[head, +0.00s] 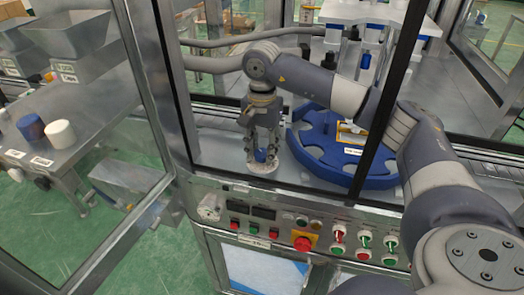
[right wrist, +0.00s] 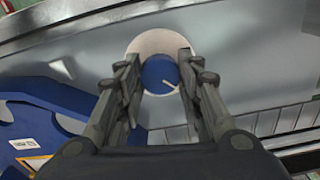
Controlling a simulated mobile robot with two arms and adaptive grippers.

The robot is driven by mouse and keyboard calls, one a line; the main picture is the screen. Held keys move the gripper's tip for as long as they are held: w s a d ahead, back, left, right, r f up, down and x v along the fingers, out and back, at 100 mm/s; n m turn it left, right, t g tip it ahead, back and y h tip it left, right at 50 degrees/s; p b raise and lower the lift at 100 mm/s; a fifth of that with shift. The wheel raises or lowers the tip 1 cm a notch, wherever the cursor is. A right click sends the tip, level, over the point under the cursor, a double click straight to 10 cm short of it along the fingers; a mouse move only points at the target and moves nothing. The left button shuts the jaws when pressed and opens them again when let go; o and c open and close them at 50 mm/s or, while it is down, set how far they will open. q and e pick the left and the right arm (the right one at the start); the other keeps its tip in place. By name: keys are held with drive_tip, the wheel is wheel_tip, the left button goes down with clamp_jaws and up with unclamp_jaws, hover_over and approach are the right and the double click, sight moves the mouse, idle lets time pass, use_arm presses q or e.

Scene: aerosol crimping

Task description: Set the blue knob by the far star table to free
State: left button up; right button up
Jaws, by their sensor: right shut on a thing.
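The blue knob (head: 261,156) sits on a round pale plate (head: 262,168) on the machine deck, just left of the blue star table (head: 310,152). My right gripper (head: 260,148) points straight down over the knob, its fingers on either side. In the right wrist view the knob (right wrist: 160,74) is between the fingertips of the gripper (right wrist: 159,65), which is shut on it. A short white pointer line on the knob's top runs toward the lower right in that view. Any setting labels around the knob are not readable. My left gripper is not in view.
A control panel with a red stop button (head: 302,243) and several switches runs along the machine's front. A dark frame post (head: 385,110) stands beside my right arm. An open glass door (head: 90,150) is at left, with a blue cap (head: 31,127) on a side bench beyond.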

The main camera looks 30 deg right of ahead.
sight(262, 152)
drive_tip(key=shift+w+n, duration=0.1)
drive_tip(key=shift+n, duration=0.2)
drive_tip(key=shift+r, duration=0.1)
drive_tip(key=o, duration=1.1)
drive_tip(key=shift+c, duration=0.2)
wheel_tip(262, 152, up, 12)
